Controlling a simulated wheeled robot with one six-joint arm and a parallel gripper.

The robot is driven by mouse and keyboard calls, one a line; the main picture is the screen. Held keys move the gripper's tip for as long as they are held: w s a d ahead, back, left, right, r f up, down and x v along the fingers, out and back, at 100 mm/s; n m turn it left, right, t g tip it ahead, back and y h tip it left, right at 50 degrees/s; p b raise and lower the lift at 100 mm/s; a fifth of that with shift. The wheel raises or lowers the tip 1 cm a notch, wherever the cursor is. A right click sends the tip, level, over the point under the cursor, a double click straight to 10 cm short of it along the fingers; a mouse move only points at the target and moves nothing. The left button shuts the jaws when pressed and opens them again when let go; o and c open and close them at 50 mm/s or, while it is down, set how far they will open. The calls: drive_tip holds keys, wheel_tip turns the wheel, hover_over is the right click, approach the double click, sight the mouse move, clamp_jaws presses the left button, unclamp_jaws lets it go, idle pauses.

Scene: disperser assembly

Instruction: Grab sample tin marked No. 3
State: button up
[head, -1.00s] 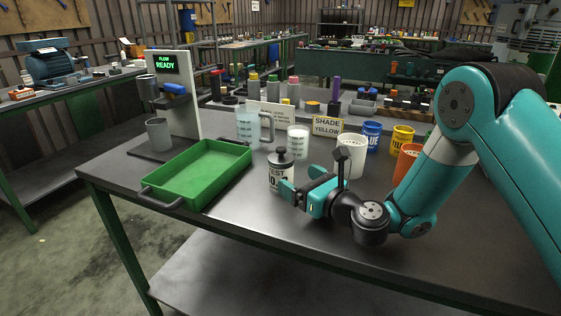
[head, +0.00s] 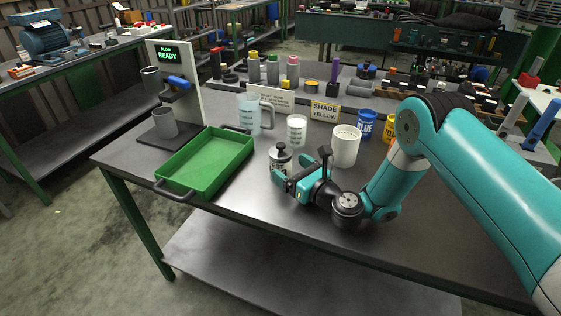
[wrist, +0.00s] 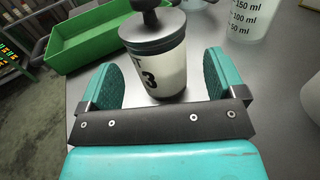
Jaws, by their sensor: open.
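The sample tin (head: 281,157) is a pale cup with a dark lid and a knob on top, standing upright on the bench. In the wrist view the tin (wrist: 163,74) shows a "3" on its side. My gripper (head: 291,174) is open at the tin's near side. In the wrist view the two teal fingers of my gripper (wrist: 161,72) stand on either side of the tin's lower body. A gap shows on the right side and a narrower one on the left. In the head view my fingers hide the tin's lower part.
A green tray (head: 207,163) lies left of the tin. A blue tin (head: 366,125) and the flow stand (head: 176,90) are farther off.

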sight(287, 164)
drive_tip(key=shift+w+a+r+p, duration=0.4)
drive_tip(key=shift+a+r+p, duration=0.15)
drive_tip(key=shift+p, duration=0.7)
drive_tip(key=shift+f+x, duration=0.1)
drive_tip(key=shift+x, duration=0.75)
drive_tip(key=shift+f+x, duration=0.15)
drive_tip(key=shift+x, duration=0.65)
drive_tip(key=shift+c, duration=0.5)
drive_tip(key=c, duration=1.1)
